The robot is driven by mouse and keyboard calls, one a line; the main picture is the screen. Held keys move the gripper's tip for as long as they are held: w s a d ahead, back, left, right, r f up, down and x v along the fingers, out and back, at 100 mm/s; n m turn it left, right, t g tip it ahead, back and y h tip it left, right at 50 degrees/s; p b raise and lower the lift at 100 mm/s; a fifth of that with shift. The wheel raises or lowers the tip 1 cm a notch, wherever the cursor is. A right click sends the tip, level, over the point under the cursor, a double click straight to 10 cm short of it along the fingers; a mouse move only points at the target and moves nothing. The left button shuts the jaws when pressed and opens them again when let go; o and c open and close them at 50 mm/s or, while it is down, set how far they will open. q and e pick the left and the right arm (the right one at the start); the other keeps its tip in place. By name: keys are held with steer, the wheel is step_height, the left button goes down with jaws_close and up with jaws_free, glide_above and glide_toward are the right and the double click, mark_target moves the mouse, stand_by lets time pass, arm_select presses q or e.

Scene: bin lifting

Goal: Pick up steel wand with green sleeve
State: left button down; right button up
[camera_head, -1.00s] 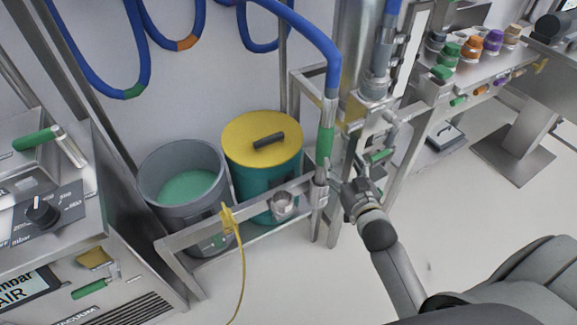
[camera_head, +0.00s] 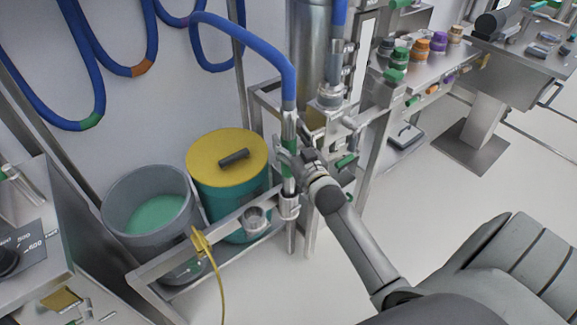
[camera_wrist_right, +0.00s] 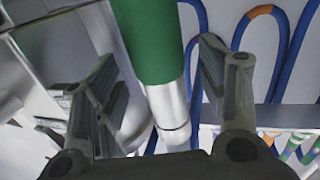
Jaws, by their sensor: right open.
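The steel wand with the green sleeve (camera_head: 289,128) hangs upright from the end of the blue hose, its lower end in a holder on the steel frame. In the right wrist view, the green sleeve (camera_wrist_right: 150,42) runs down to a shiny steel part. My right gripper (camera_head: 287,155) is at the wand from the right, at the height of the green sleeve. In the right wrist view, its two fingers (camera_wrist_right: 160,60) are apart, with the wand between or just beyond them; I cannot tell how deep it sits. My left gripper is not in view.
A grey bin (camera_head: 112,222) with green contents and a teal bin with a yellow lid (camera_head: 205,152) stand left of the wand, behind the steel frame rail (camera_head: 165,270). A steel column (camera_head: 318,45) and coloured-cap bottles (camera_head: 420,48) are behind and right. The floor at right is open.

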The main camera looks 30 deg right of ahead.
steer(key=shift+w+d, duration=0.15)
steer(key=shift+w, duration=0.9)
steer(key=c, duration=1.3)
steer(key=shift+r, duration=0.1)
step_height(320, 180, up, 18)
steer(key=shift+f+p, duration=0.1)
steer(key=shift+p, duration=0.5)
